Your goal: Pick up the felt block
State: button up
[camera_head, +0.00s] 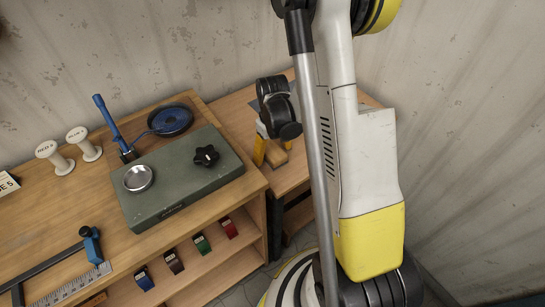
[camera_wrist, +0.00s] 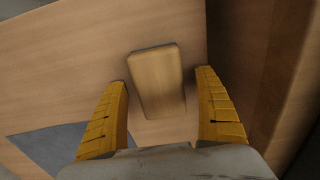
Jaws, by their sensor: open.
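The felt block, a small tan block with a wood-like face, lies on the right-hand wooden table; in the wrist view (camera_wrist: 156,82) it sits between my two yellow fingers, with a visible gap on both sides. In the head view the block (camera_head: 277,155) shows just below the fingers, partly hidden by them. My gripper (camera_head: 273,148) points down over it, and in the wrist view my gripper (camera_wrist: 162,80) is open and empty.
A grey-blue sheet (camera_wrist: 62,150) lies on the table beside my fingers. Left of it, a workbench holds a green-grey slab (camera_head: 180,190) with a black knob, a blue-handled tool, a dark round pan (camera_head: 171,120) and white spools. Small coloured boxes stand on its shelf. A wall rises behind.

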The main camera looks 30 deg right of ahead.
aim_at(275, 151)
jog(key=shift+f, duration=0.2)
jog(key=c, duration=1.5)
jog(key=shift+o, duration=0.2)
jog(key=shift+r+p, duration=0.3)
jog(key=shift+r, duration=0.15)
jog(key=r+p, duration=0.1)
jog(key=r, duration=0.1)
jog(key=r+p, duration=0.1)
jog(key=r, duration=0.1)
jog(key=shift+s+d, duration=0.15)
jog(key=shift+s, duration=0.25)
jog(key=s+d+r+p, duration=0.2)
jog(key=s+d+r, duration=0.2)
jog(key=s, duration=0.6)
notch_tip(275, 151, up, 2)
jog(key=shift+d+r+p, duration=0.1)
jog(key=shift+d+p, duration=0.2)
jog(key=shift+p, duration=0.1)
jog(key=o, duration=0.3)
